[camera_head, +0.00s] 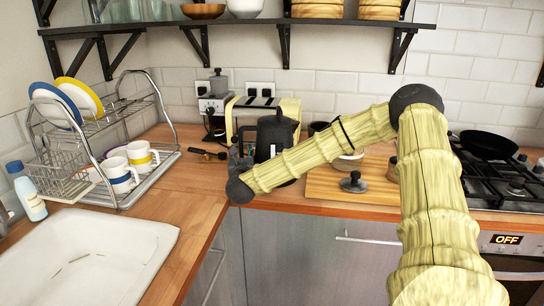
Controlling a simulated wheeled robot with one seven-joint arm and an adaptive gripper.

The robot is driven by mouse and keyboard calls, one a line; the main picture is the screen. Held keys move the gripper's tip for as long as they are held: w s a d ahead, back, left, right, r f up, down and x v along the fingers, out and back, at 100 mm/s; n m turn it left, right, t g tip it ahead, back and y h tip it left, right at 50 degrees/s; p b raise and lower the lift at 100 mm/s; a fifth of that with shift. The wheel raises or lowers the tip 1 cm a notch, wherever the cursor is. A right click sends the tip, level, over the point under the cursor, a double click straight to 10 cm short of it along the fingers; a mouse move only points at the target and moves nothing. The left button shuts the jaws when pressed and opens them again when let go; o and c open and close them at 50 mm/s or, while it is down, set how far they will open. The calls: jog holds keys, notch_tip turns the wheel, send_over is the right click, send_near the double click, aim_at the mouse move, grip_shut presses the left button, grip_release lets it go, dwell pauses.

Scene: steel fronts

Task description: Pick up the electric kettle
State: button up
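The electric kettle (273,134) is dark, nearly black, and stands upright on the wooden counter near the back wall. My arm crosses in front of it and hides its lower right part. My gripper (238,152) is a dark shape just left of the kettle in the picture, at the end of my yellow, bamboo-patterned arm. The wrist joint partly hides it. I cannot tell whether its fingers touch the kettle or whether they are open or shut.
A coffee machine (214,104) and a yellow toaster (288,108) stand behind. A dish rack (134,185) with plates and mugs is left, above a white sink (140,240).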

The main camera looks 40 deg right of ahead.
grip_shut()
jog(key=shift+r, duration=0.15)
jog(key=shift+r, duration=0.1)
dwell(0.5)
